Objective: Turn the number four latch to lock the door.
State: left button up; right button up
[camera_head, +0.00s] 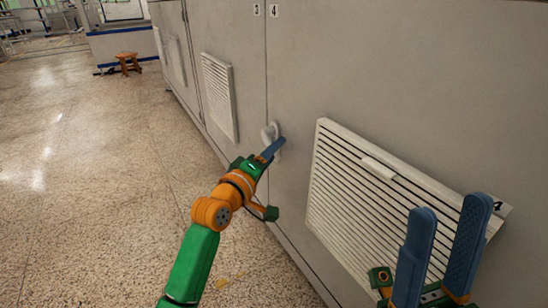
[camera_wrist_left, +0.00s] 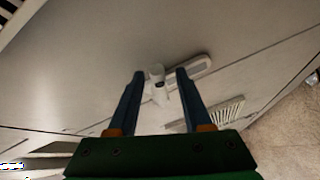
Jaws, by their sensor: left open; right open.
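The number four label (camera_head: 274,10) is at the top left of the right-hand grey door (camera_head: 400,60). A pale latch (camera_head: 268,132) sits near the seam below it, partly hidden by my left gripper (camera_head: 275,148). In the left wrist view, my left gripper (camera_wrist_left: 160,72) is open, with one blue finger on each side of the latch knob (camera_wrist_left: 156,76). Whether either finger touches it I cannot tell. The latch's oblong plate (camera_wrist_left: 200,66) extends to the right behind the finger. My right gripper (camera_head: 450,204) is open and empty in front of the door's vent.
A large slatted vent (camera_head: 340,190) is on the door, close to my right gripper. A smaller vent (camera_head: 218,95) is on the door marked three (camera_head: 256,10). A wooden stool (camera_head: 128,62) stands far back. The speckled floor (camera_head: 90,160) at left is mostly clear.

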pick_arm(q)
grip_shut()
dwell(1.5)
